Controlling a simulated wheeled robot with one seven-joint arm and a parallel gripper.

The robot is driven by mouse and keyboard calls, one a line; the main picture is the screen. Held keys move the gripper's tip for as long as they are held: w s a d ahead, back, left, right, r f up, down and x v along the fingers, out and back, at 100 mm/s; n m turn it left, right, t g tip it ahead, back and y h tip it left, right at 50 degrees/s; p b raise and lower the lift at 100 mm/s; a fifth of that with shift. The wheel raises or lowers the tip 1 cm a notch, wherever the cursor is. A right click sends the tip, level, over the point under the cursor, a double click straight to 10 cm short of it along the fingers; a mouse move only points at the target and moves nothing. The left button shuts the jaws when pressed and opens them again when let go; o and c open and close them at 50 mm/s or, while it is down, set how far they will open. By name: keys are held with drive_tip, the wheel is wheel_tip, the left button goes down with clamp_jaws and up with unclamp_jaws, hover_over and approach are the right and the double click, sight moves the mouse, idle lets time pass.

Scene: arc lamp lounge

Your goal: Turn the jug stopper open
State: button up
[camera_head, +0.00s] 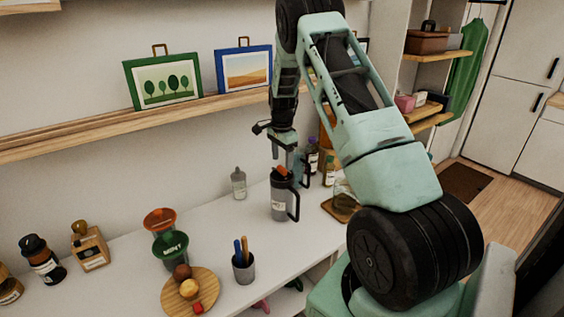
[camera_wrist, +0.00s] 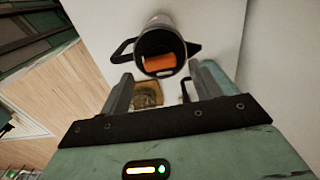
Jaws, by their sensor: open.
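The jug (camera_head: 281,204) is a dark grey upright vessel with a black handle on its right side, standing on the white counter. An orange stopper (camera_head: 281,171) sits in its black top. In the wrist view the jug (camera_wrist: 160,22) is seen from above, its handle at left, and the orange stopper (camera_wrist: 159,62) lies across the dark opening. My gripper (camera_head: 288,154) is above the jug, pointing down, open and empty. In the wrist view its two fingers (camera_wrist: 163,88) spread either side, with the stopper beyond their tips. I see no contact with the stopper.
Several bottles (camera_head: 312,157) stand close behind and right of the jug. A small clear bottle (camera_head: 238,184) stands to its left. A grey cup with utensils (camera_head: 243,268) and a round wooden board (camera_head: 208,285) are nearer. A wooden shelf (camera_head: 90,133) runs along the wall.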

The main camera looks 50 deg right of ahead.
sight(282, 167)
drive_tip(key=shift+f+p, duration=0.3)
drive_tip(key=shift+f, duration=1.35)
drive_tip(key=c, duration=1)
